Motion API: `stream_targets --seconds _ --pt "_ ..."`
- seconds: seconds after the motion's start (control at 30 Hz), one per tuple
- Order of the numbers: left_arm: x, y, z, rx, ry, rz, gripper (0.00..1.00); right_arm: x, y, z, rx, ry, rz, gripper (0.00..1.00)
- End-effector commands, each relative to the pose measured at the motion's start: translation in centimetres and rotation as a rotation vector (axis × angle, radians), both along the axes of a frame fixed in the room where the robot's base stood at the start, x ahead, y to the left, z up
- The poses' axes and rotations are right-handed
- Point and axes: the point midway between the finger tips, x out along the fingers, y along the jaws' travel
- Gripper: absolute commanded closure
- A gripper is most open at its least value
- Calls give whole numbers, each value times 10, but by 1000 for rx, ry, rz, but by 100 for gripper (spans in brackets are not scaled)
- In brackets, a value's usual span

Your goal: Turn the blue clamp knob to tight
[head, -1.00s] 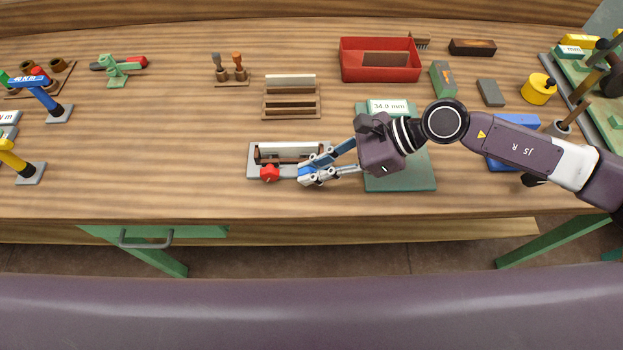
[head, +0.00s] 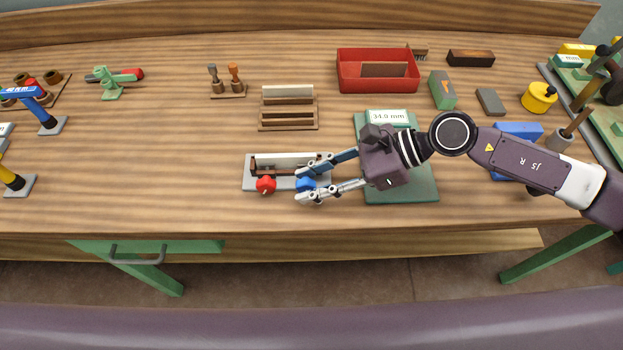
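The blue clamp knob (head: 306,184) sits at the front right of a grey clamp fixture (head: 254,184). A red knob (head: 265,185) is at the fixture's front left. My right gripper (head: 303,184) reaches in from the right with its fingers spread apart. One finger is on the far side of the blue knob and the other on the near side. I cannot tell whether either finger touches it. The knob's exact turn and any tightness mark are too small to read. My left gripper is not in view.
A green mat (head: 420,190) with a 34.0 mm label lies under the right gripper's wrist. A wooden rack (head: 289,116) stands behind the fixture, and a red bin (head: 348,78) further back. The table left of the fixture is clear.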

Motion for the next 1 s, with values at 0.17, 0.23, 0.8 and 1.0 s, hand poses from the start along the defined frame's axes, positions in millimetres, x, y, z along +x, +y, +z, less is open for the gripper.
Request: stream_targets --seconds 0.17,0.23,0.8,1.0 --pt "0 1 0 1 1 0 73 0 0 0 0 -1 -1 70" --pt "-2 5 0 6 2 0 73 1 -1 0 -1 -1 -1 70" --pt "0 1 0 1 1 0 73 1 -83 50 -2 0 -4 70" --pt "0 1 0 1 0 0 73 0 -100 61 -1 0 -1 70"
